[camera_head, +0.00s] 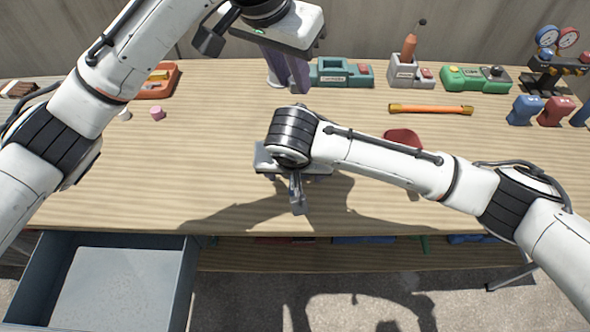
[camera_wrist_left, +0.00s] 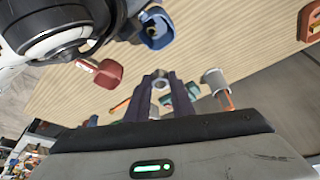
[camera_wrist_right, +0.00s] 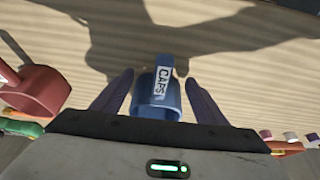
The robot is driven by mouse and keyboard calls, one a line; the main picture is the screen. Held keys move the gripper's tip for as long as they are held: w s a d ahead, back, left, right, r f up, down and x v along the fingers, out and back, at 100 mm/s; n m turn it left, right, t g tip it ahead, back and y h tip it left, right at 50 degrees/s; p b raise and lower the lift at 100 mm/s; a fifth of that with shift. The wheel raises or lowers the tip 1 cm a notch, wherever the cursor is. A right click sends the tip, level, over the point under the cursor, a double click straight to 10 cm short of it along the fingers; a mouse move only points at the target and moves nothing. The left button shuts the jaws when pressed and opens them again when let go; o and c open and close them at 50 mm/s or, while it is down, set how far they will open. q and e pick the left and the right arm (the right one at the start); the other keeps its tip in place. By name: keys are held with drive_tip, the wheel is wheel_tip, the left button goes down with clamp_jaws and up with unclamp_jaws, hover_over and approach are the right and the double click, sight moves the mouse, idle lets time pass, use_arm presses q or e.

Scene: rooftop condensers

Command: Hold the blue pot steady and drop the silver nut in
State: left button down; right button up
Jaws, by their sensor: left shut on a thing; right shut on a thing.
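The blue pot (camera_wrist_right: 157,106), with a white label reading CAPS, sits between the fingers of my right gripper (camera_wrist_right: 160,82), which is shut on it. The pot also shows in the left wrist view (camera_wrist_left: 158,32); in the head view my right wrist hides it. My right gripper (camera_head: 298,205) is low over the table's front middle. The silver nut (camera_wrist_left: 161,84) is pinched between the dark fingertips of my left gripper (camera_wrist_left: 161,76). In the head view my left gripper (camera_head: 288,82) is raised over the back middle, and the nut cannot be made out.
A red pot (camera_head: 403,137) stands right of my right wrist. A pink cap (camera_head: 157,113) and an orange tray (camera_head: 160,82) lie at the left. Teal (camera_head: 340,73) and green (camera_head: 475,78) devices line the back. An open drawer (camera_head: 188,285) juts out at front left.

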drive_tip(key=shift+f, duration=0.1)
drive_tip(key=o, duration=1.3)
drive_tip(key=shift+o, duration=0.2)
drive_tip(key=c, duration=0.9)
use_arm(q)
wheel_tip(320, 180, down, 12)
drive_tip(key=m+g+h, duration=0.1)
drive_tip(key=m, duration=0.3)
drive_tip(key=shift+w+a+r+m, duration=0.15)
drive_tip(key=shift+w+r+m, duration=0.05)
drive_tip(key=shift+r+m, duration=0.1)
